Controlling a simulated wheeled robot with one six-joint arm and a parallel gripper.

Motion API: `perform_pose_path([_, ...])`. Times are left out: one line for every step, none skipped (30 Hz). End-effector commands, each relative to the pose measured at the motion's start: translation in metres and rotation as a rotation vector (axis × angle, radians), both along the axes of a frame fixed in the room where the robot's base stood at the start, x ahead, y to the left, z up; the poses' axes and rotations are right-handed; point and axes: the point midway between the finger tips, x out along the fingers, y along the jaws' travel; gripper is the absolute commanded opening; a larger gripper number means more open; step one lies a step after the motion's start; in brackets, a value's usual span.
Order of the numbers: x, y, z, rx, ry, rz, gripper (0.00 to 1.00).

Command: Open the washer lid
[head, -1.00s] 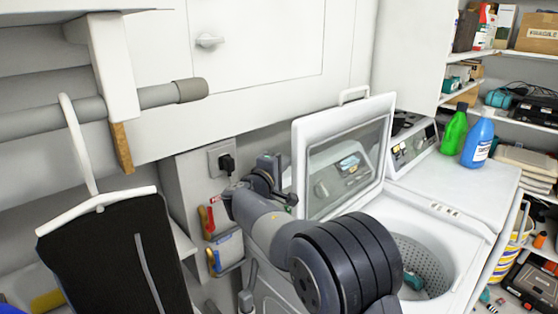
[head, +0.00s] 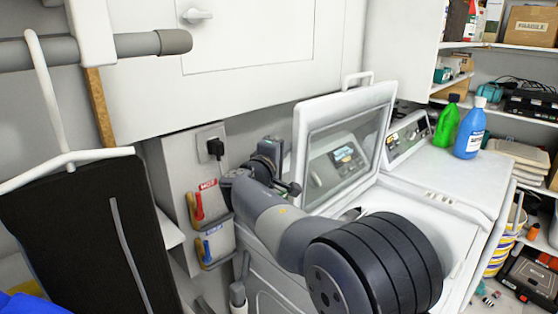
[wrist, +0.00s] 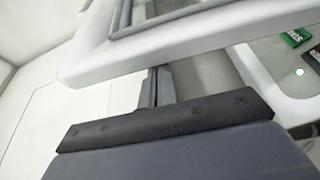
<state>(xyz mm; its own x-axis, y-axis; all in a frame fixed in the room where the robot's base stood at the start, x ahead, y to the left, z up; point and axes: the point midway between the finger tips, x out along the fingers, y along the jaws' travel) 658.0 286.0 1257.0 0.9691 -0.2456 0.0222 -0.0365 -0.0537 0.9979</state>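The washer lid (head: 345,150), a white frame around a glass pane with a handle on its top edge, stands raised, tilted up from the white washer (head: 272,290). My arm covers most of the tub opening. My gripper (head: 284,186) is at the lid's left side, close to its lower left edge. In the wrist view, the lid's white rim (wrist: 190,45) crosses above a grey finger part (wrist: 155,88). The fingertips are mostly hidden, so I cannot tell whether they touch the lid or how far apart they are.
A green bottle (head: 446,122) and a blue bottle (head: 470,130) stand on the white machine top at right. A black garment (head: 85,235) hangs at left. A wall cabinet (head: 250,40) is above. Loaded shelves (head: 500,95) stand at far right.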

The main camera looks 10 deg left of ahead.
Motion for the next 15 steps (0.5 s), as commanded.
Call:
perform_pose_path([-0.002, -0.004, -0.006, 0.01, -0.006, -0.003, 0.0])
perform_pose_path([-0.003, -0.006, -0.007, 0.015, -0.01, -0.003, 0.0])
perform_pose_path([-0.005, -0.009, -0.007, 0.022, -0.014, -0.004, 0.0])
perform_pose_path([-0.006, -0.01, -0.007, 0.028, -0.017, -0.004, 0.0])
perform_pose_path([-0.007, -0.012, -0.007, 0.033, -0.02, -0.004, 0.0])
perform_pose_path([-0.008, -0.014, -0.007, 0.04, -0.025, -0.004, 0.0])
perform_pose_path([-0.009, -0.016, -0.008, 0.045, -0.029, -0.004, 0.0])
perform_pose_path([-0.011, -0.018, -0.007, 0.051, -0.032, -0.004, 0.0])
perform_pose_path([-0.012, -0.02, -0.007, 0.058, -0.036, -0.004, 0.0])
perform_pose_path([-0.013, -0.021, -0.007, 0.062, -0.039, -0.004, 0.0])
perform_pose_path([-0.014, -0.023, -0.007, 0.066, -0.042, -0.004, 0.0])
perform_pose_path([-0.015, -0.024, -0.006, 0.071, -0.046, -0.004, 0.0])
perform_pose_path([-0.016, -0.025, -0.006, 0.075, -0.048, -0.003, 0.0])
perform_pose_path([-0.016, -0.026, -0.005, 0.077, -0.049, -0.003, 0.0])
perform_pose_path([-0.017, -0.027, -0.005, 0.08, -0.051, -0.003, 0.0])
